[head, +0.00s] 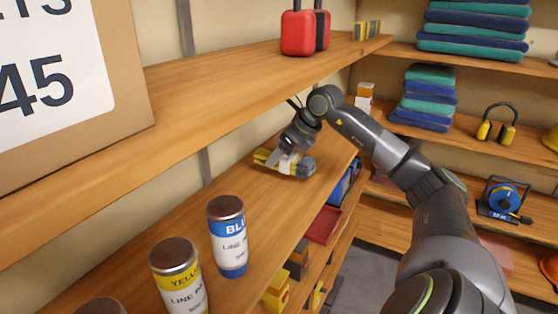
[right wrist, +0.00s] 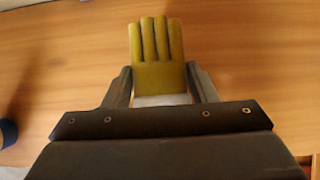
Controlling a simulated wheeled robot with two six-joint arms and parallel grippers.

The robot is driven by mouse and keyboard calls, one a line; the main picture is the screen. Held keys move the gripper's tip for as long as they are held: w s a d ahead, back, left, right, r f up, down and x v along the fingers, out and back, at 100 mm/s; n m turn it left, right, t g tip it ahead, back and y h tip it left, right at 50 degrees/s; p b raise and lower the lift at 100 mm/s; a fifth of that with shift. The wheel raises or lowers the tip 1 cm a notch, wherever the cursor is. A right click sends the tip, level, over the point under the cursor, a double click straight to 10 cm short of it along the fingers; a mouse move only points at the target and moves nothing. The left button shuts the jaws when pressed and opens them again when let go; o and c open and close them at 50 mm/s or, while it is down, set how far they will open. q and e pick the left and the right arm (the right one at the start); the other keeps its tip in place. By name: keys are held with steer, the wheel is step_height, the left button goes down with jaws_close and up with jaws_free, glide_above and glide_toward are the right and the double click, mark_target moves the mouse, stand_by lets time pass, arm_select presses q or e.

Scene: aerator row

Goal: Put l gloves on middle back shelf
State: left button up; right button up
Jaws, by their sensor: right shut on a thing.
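A pair of gloves (head: 266,157), yellow and grey with a white band, lies at the middle shelf (head: 180,220) surface in the head view. My right gripper (head: 284,160) reaches down over it from the right and is shut on it. In the right wrist view the yellow glove fingers (right wrist: 155,40) stick out beyond the two jaws, with the white band between them. The gloves look at or very near the wood; I cannot tell if they touch it. My left gripper is not in view.
A blue-labelled can (head: 228,240) and a yellow-labelled can (head: 180,280) stand nearer on the same shelf. Shelf between gloves and cans is clear.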

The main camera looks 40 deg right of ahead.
mark_target(279, 167)
steer(key=shift+s+f, duration=0.1)
steer(key=shift+f, duration=0.3)
step_height(279, 167, down, 2)
steer(key=shift+f+p, duration=0.1)
steer(key=shift+p, duration=1.05)
steer(key=shift+w+f+p, duration=0.25)
steer(key=shift+f+p, duration=0.3)
steer(key=shift+p, duration=0.05)
steer(key=shift+f, duration=0.2)
steer(key=o, duration=1)
steer(key=shift+c, duration=0.2)
